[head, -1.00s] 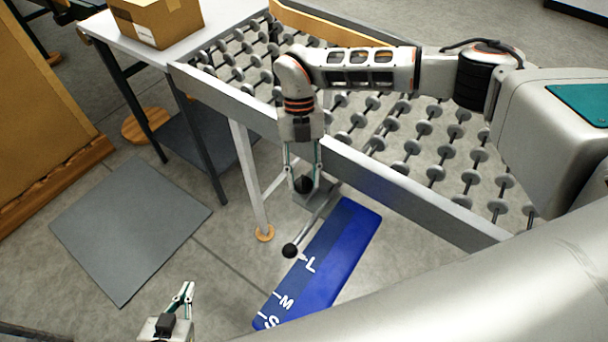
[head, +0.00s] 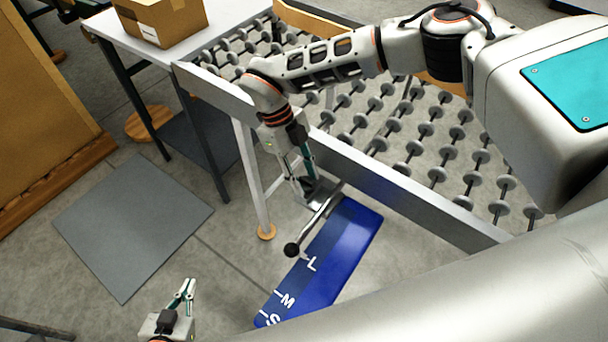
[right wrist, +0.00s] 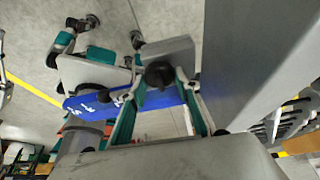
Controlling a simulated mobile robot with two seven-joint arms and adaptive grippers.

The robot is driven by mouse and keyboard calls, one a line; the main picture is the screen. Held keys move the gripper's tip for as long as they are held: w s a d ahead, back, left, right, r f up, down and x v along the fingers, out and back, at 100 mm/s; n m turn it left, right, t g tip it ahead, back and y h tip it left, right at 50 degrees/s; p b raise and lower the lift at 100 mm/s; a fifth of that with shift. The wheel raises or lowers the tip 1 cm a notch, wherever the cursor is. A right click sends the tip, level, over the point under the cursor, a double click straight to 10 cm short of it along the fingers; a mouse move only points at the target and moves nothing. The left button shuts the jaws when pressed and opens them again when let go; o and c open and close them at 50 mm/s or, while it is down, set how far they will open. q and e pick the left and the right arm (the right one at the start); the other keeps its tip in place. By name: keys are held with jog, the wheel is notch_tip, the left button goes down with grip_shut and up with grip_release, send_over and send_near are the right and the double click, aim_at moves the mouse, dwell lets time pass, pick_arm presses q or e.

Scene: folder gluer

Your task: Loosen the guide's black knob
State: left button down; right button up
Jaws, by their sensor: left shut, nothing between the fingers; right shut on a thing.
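The guide's black knob (right wrist: 158,74) sits on a grey plate (right wrist: 166,52) in the right wrist view, between the fingers of my right gripper (right wrist: 160,78). In the head view the knob (head: 308,184) is partly hidden by my right gripper (head: 309,182), which reaches down over the roller table's side rail, tilted, and is shut on the knob. A rod with a black ball end (head: 292,250) runs from the guide plate (head: 318,197) over a blue scale (head: 330,262) marked L, M, S. My left gripper (head: 187,286) is shut and empty, low at left, well apart from the guide.
The roller table's metal side rail (head: 400,205) runs close behind the right gripper. A table leg (head: 250,180) stands just left of it. A cardboard box (head: 165,20) sits on a side table at upper left. A grey floor mat (head: 130,225) lies left, with clear floor around it.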

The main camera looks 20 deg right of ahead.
jog(key=shift+n, duration=0.4)
jog(key=o, duration=1.1)
jog(key=v, duration=1.2)
jog(key=shift+s, duration=0.2)
